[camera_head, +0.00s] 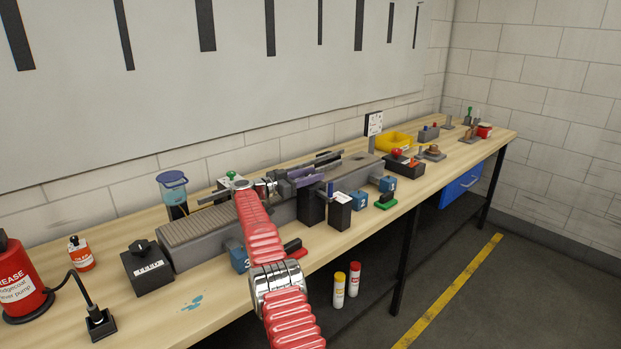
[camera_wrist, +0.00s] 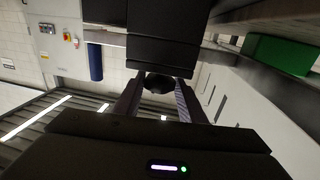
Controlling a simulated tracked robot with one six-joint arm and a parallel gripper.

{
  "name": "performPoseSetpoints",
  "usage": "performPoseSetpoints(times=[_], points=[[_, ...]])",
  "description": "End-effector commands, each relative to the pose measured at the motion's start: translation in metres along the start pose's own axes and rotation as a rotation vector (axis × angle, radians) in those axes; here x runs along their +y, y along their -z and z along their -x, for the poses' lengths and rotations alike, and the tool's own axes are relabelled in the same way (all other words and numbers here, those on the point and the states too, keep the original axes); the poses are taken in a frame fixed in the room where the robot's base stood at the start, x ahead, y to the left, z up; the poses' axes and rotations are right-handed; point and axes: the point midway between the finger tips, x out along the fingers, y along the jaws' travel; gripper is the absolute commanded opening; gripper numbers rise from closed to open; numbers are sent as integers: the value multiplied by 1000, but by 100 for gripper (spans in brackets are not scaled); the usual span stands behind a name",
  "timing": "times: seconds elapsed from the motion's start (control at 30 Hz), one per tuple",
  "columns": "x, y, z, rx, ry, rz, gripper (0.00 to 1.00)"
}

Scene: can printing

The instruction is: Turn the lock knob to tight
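A dark rounded knob (camera_wrist: 158,83), which looks like the lock knob, shows in the wrist view under a black block (camera_wrist: 160,50). My gripper's two fingers (camera_wrist: 159,92) stand apart, one on each side of the knob. I cannot tell whether they touch it or leave a gap. No tight mark is readable. In the head view my red arm reaches over the bench to the grey machine (camera_head: 217,222). The arm hides part of the machine, and neither the knob nor my fingertips can be made out there.
The wooden bench (camera_head: 225,292) runs along the wall. A black box (camera_head: 147,268), a red grease pump (camera_head: 20,280) and an orange bottle (camera_head: 80,253) stand at left. Dark blocks (camera_head: 340,211), blue numbered cubes (camera_head: 360,201) and a yellow bin (camera_head: 393,141) are to the right.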

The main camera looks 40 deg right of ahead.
Motion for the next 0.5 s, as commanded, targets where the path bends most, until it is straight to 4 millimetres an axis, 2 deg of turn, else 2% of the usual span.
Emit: performPoseSetpoints(times=[0.5], points=[[0,-2,7,-4,-3,4,40]])
